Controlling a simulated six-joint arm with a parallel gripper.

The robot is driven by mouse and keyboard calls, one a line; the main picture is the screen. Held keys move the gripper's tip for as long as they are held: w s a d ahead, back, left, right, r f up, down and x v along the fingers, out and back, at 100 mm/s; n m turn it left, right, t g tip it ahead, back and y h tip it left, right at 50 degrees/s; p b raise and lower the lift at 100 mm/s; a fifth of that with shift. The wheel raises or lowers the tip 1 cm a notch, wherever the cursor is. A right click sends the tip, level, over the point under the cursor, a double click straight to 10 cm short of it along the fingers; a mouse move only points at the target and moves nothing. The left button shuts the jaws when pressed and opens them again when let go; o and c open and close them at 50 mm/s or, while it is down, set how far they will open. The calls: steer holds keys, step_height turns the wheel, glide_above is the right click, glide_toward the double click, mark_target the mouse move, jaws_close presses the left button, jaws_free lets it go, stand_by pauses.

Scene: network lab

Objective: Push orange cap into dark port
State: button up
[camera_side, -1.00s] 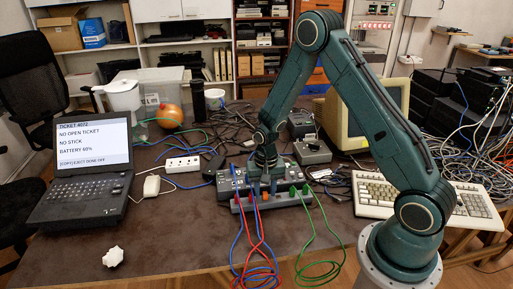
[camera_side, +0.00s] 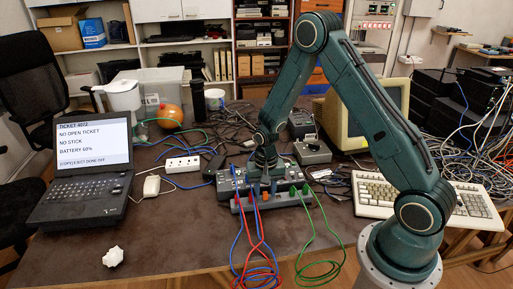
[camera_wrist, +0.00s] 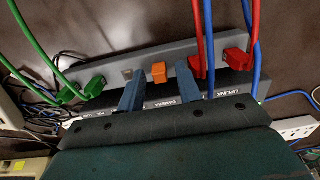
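The orange cap (camera_wrist: 158,73) is a small block on the grey strip (camera_wrist: 110,64) in the wrist view, between a small grey socket and a red plug. In the side view the cap (camera_side: 265,197) shows low beside my fingers. My gripper (camera_wrist: 160,78) has two blue fingers spread apart, with a clear gap between them. The fingertips reach towards the strip on either side of the cap; I cannot tell whether they touch it. In the side view my gripper (camera_side: 262,181) points down over the strip. I cannot clearly make out an empty dark port.
Red plugs (camera_wrist: 236,59) with red and blue cables stand on one side of the cap, green plugs (camera_wrist: 95,86) on the other. A labelled dark box (camera_wrist: 240,84) lies along the strip. A laptop (camera_side: 85,165), white power strip (camera_side: 183,164) and keyboard (camera_side: 425,200) surround the work.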

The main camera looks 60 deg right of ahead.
jaws_close()
steer(key=shift+r, duration=0.25)
steer(key=shift+r, duration=0.4)
steer(key=shift+r, duration=0.35)
steer(key=shift+r, duration=0.35)
steer(key=shift+r, duration=0.35)
steer(key=shift+r, duration=0.3)
steer(key=shift+r, duration=0.15)
